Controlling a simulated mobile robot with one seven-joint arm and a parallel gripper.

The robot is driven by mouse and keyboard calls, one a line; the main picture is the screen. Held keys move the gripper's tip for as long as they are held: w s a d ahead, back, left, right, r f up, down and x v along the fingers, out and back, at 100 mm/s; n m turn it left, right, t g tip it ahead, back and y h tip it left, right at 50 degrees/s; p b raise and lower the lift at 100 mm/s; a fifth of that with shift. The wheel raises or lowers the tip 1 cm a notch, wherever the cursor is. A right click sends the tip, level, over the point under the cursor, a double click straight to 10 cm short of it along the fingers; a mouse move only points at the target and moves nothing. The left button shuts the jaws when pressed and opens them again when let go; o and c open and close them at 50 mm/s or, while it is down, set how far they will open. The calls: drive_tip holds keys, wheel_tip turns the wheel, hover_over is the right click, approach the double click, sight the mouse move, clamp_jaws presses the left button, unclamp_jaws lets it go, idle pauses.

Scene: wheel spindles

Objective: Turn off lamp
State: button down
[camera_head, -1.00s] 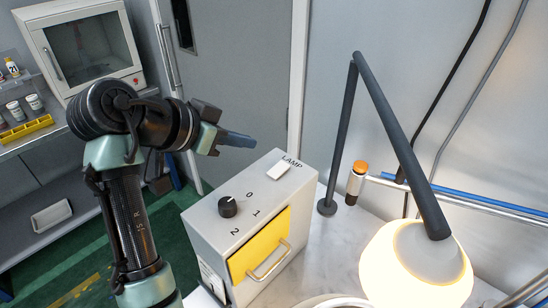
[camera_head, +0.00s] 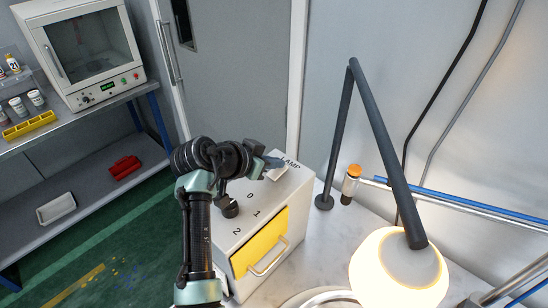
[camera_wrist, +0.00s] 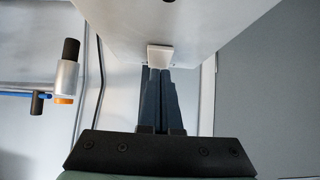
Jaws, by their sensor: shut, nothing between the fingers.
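The lamp (camera_head: 398,262) glows bright at the lower right of the head view, hanging from a dark jointed arm. A grey-white control box (camera_head: 246,245) stands left of it on the marble top. The box has a black knob (camera_head: 228,206) beside the marks 0, 1 and 2, and a white switch (camera_head: 276,173) under the word LAMP. My gripper (camera_head: 277,162) is shut and empty, with its fingertips at the switch. In the wrist view, the fingertips of my gripper (camera_wrist: 159,72) reach the white switch (camera_wrist: 159,55); I cannot tell whether they press it.
A yellow drawer front (camera_head: 260,243) with a handle is on the box. An orange-capped cylinder (camera_head: 350,184) and blue and metal pipes (camera_head: 450,200) are behind the lamp. A bench at the left holds a small oven (camera_head: 82,50) and a yellow rack (camera_head: 29,126).

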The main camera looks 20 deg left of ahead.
drive_tip(key=shift+f, duration=0.25)
drive_tip(key=shift+w+f+b, duration=0.2)
drive_tip(key=shift+b, duration=0.5)
drive_tip(key=shift+d, duration=0.1)
drive_tip(key=shift+w+d+r, duration=0.2)
drive_tip(key=shift+w+d, duration=0.05)
drive_tip(key=shift+w, duration=0.5)
drive_tip(key=shift+r, duration=0.2)
